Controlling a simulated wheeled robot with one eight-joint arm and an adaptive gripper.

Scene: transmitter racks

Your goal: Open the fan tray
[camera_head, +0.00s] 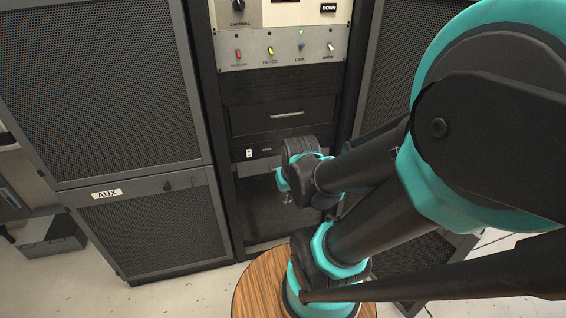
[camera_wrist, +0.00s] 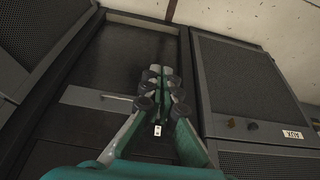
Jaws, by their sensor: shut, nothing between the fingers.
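A low grey front strip (camera_head: 253,168) crosses the middle rack below a black panel; it seems to be the fan tray, but no readable label confirms this. In the wrist view the strip (camera_wrist: 82,96) appears flush, with a thin bar handle (camera_wrist: 117,97) beside my fingers. My gripper (camera_head: 286,198) is shut and empty in front of the rack, just below the strip's level, and hides its right part in the head view. The wrist view shows the fingers (camera_wrist: 155,72) together, not around the handle; contact cannot be told.
Above are a black drawer with a handle (camera_head: 287,115) and a panel of coloured switches (camera_head: 285,48). A black panel carries a white switch (camera_head: 249,153). The AUX cabinet (camera_head: 150,225) stands at left, another mesh cabinet at right. Below the strip is a dark recess (camera_head: 262,215).

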